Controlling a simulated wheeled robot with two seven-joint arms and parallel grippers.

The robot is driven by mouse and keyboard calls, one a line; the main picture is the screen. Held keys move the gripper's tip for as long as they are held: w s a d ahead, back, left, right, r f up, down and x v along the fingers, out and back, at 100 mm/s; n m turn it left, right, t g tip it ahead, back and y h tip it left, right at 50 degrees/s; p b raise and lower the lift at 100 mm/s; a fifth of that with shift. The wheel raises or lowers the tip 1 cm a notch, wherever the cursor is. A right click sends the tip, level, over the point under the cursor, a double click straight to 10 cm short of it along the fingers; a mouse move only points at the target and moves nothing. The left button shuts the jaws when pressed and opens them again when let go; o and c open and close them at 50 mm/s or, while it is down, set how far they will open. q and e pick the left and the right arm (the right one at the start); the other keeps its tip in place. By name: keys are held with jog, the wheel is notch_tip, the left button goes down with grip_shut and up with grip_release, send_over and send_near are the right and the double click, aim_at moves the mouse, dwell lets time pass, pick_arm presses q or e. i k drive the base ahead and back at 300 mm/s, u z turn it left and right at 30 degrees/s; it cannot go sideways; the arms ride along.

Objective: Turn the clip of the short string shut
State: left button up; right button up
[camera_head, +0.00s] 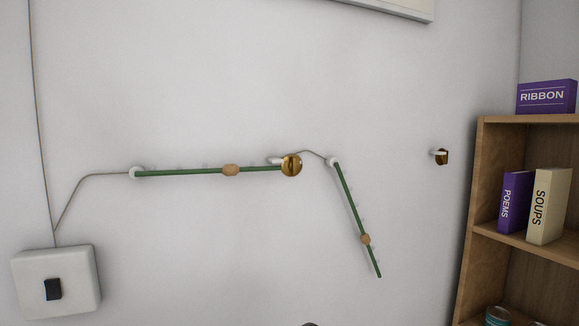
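A shorter green string (351,201) hangs from a white mount (332,162) on the wall, slanting down to the right, its lower end free. A wooden bead (365,239) sits on it. A longer green string (185,172) runs nearly level from a white mount (137,173) to a round brass clip (291,165); it carries another wooden bead (231,170). A second, small brass clip with a white part (441,157) is on the wall at the right, with no string at it. Whether it is turned open or shut is hard to tell.
A white box with a black switch (53,289) is on the wall at lower left, with a thin cable to the strings. A wooden shelf (484,180) with books (547,206) stands at the right. The wall between the hanging string and shelf is mostly clear.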

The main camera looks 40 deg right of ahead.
aim_at(292, 165)
jog(key=z, duration=0.5)
jog(key=k, duration=0.6)
jog(key=z, duration=0.4)
jog(key=i, duration=1)
jog(key=z, duration=0.75)
